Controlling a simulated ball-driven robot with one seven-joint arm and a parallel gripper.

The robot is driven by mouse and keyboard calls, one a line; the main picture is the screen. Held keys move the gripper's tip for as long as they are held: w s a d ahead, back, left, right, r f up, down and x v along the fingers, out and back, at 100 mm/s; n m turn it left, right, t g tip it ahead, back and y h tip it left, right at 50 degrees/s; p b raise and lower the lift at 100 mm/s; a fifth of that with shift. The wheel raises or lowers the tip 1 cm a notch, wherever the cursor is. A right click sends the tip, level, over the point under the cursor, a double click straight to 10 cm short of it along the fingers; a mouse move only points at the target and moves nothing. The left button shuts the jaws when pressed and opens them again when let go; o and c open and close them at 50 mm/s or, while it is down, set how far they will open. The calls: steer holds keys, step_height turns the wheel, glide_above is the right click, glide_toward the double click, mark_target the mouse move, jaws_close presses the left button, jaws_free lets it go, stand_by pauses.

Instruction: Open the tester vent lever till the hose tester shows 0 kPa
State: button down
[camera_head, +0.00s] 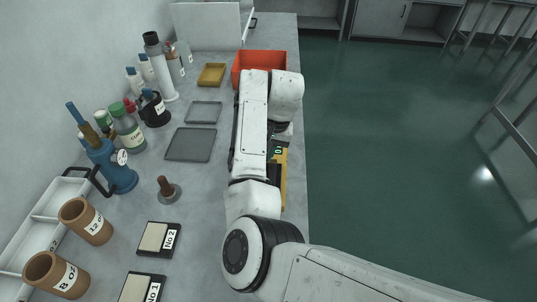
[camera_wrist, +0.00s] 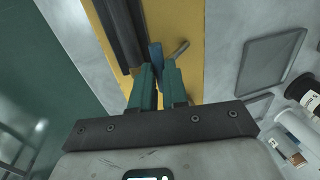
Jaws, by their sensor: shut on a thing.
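The yellow hose tester (camera_head: 283,182) lies at the bench's right edge, mostly hidden under my arm in the head view. Its small display (camera_head: 278,152) has a green figure that looks like 0, but it is too small to read surely. In the wrist view its yellow face (camera_wrist: 190,20) carries a long black part (camera_wrist: 121,32). My gripper (camera_wrist: 158,76) has its teal fingers close together on a blue piece (camera_wrist: 156,54), which appears to be the vent lever. A short grey rod (camera_wrist: 180,48) sticks out beside the right finger. The fingers hide the blue piece's lower end.
A red bin (camera_head: 258,58) stands beyond my arm. Grey trays (camera_head: 191,145), bottles (camera_head: 128,130), a blue pump-like device (camera_head: 116,172), brown cups (camera_head: 85,220) and sample plates (camera_head: 158,240) stand to the left. Open floor (camera_head: 400,150) lies right of the bench.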

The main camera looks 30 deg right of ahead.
steer(key=c, duration=1.1)
jaws_free()
steer(key=v, duration=1)
steer(key=shift+s+r+p, duration=0.1)
steer(key=shift+r+p, duration=0.2)
steer(key=shift+r, duration=0.1)
steer(key=shift+c, duration=0.2)
